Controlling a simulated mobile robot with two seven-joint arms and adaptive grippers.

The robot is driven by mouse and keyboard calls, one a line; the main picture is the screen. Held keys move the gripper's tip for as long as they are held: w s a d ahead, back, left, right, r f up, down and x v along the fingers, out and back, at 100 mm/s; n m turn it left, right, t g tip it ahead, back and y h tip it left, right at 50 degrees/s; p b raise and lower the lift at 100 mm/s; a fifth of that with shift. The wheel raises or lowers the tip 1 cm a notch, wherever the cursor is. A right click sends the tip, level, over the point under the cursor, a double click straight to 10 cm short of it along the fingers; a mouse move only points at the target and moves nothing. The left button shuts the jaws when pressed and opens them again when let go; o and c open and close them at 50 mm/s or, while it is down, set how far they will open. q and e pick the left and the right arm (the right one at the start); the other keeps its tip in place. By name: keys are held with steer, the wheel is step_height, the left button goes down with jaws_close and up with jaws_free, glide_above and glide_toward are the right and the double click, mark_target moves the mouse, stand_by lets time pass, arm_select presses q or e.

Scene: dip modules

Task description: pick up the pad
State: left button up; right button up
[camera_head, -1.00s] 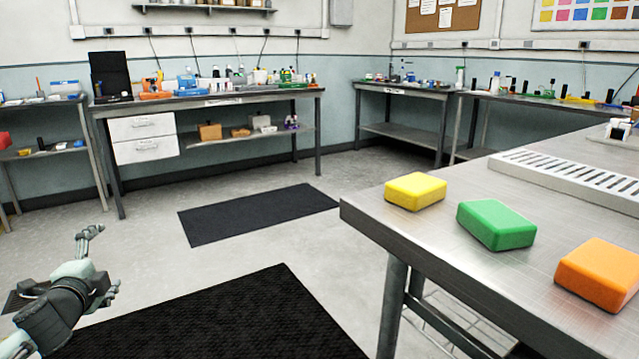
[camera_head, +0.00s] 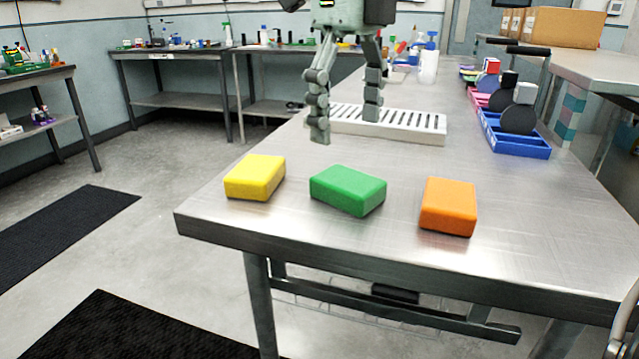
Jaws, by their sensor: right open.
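Three block-shaped pads lie apart in a row near the front of the steel table (camera_head: 300,235): a yellow pad (camera_head: 255,177) at left, a green pad (camera_head: 348,190) in the middle and an orange pad (camera_head: 448,206) at right. My right gripper (camera_head: 346,128) comes down from the top of the view with its fingers pointing down. It is open and empty, behind the green pad and in front of part of the white slotted rack. It touches none of the pads. My left gripper is out of view.
The white slotted rack (camera_head: 415,130) lies behind the pads. Blue trays (camera_head: 515,143) with dark discs stand at the table's right side. The table is bare around the pads and at front right.

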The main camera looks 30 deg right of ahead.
mark_target(348, 178)
steer(key=f, duration=0.7)
steer(key=shift+s, duration=0.3)
steer(key=c, duration=1.1)
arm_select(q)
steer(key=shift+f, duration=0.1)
arm_select(e)
steer(key=shift+r, duration=0.6)
arm_select(q)
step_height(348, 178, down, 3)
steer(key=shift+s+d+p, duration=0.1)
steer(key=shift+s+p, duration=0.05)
steer(key=shift+p, duration=0.55)
arm_select(e)
step_height(348, 178, up, 17)
steer(key=shift+f, duration=0.1)
